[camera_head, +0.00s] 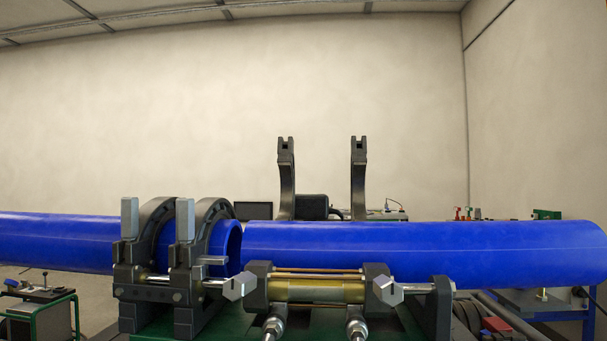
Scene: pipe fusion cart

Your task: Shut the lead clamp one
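A fusion cart carries two blue pipes, the left pipe (60,240) and the right pipe (400,245), with a narrow gap between their ends. Two dark clamps, the outer left clamp (153,222) and the inner left clamp (215,215), arch over the left pipe, with grey blocks upright at their fronts. Two more clamp arms, the left one (286,180) and the right one (359,178), stand raised and open behind the right pipe. I cannot tell which clamp is the lead clamp one. Neither of my grippers shows.
Metal rods end in hex heads (238,287) at the cart's front, beside a brass-coloured cylinder (320,290). A green-framed machine (40,312) stands at the lower left. A bench with small items is at the right.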

